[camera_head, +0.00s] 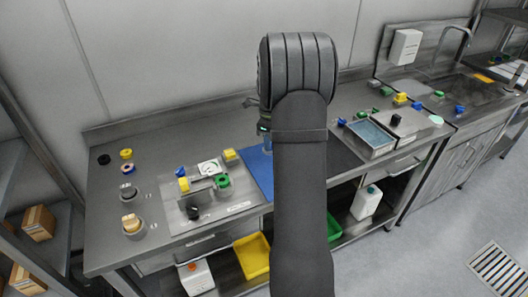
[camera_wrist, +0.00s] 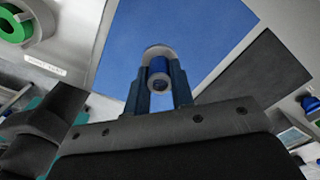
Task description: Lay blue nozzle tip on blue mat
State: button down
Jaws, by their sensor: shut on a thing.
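The blue mat (camera_head: 257,172) lies on the steel bench, partly hidden behind my arm in the head view. It fills the upper middle of the wrist view (camera_wrist: 205,32). In the wrist view my gripper (camera_wrist: 158,75) is shut on the blue nozzle tip (camera_wrist: 158,66), a small blue piece with a pale round part around its far end. The gripper and tip appear over the mat. The gap between the tip and the mat cannot be told. In the head view my arm hides most of the gripper.
Left of the mat is a filler plate with a dark knob (camera_head: 193,212), a green ring (camera_head: 221,181) and a yellow block (camera_head: 230,155). A water-filled tray (camera_head: 370,136) stands to the right. Several small coloured parts lie on the bench's right side. The mat's visible part is bare.

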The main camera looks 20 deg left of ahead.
jog(key=shift+w+a+f, duration=0.1)
jog(key=shift+a+f, duration=0.3)
jog(key=shift+a, duration=0.2)
jog(key=shift+a+f, duration=0.4)
jog(key=shift+a, duration=0.15)
jog(key=shift+f, duration=1.85)
jog(key=shift+f, duration=0.15)
jog(key=c, duration=1.3)
grip_release()
jog(key=shift+o, duration=0.2)
notch_tip(320, 180, up, 12)
